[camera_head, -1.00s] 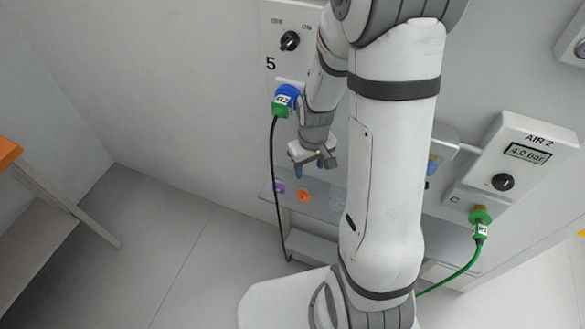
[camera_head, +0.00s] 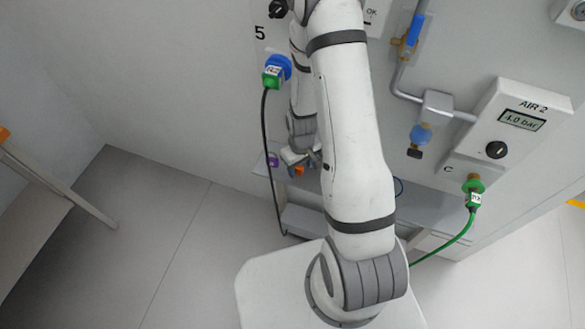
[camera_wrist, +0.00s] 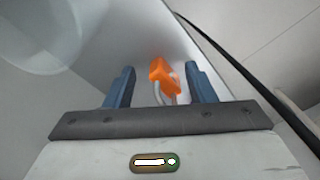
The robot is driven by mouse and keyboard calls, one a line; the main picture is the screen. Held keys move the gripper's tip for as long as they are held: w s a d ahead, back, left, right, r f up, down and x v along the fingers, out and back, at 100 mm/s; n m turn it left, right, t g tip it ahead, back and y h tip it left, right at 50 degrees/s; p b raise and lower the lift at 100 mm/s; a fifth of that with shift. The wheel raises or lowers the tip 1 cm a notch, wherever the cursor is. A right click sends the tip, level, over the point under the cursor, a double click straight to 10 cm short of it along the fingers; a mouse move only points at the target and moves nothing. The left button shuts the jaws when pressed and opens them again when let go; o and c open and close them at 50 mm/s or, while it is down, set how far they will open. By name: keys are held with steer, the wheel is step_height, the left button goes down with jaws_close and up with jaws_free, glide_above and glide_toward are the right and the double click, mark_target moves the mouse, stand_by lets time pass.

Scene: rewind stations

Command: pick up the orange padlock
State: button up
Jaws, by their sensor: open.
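The orange padlock (camera_wrist: 163,74) with a pale metal shackle shows in the wrist view, between the two blue fingers and a little beyond them. In the head view the padlock (camera_head: 299,170) is a small orange patch on the grey shelf, close beside my gripper. My gripper (camera_wrist: 160,87) is open, its fingers apart on the left and right of the padlock. I cannot tell whether either finger touches it. In the head view my gripper (camera_head: 300,156) is partly hidden by my own arm.
A purple item (camera_head: 273,160) sits on the shelf (camera_head: 312,188) left of the padlock. A black cable (camera_head: 268,150) hangs from the green plug (camera_head: 272,77) close to my gripper's left. A clear round thing (camera_wrist: 40,35) shows at the wrist view's upper left. Valve and AIR 2 panel (camera_head: 522,120) are right.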

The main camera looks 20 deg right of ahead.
steer(key=shift+f, duration=0.55)
steer(key=shift+c, duration=0.3)
jaws_close()
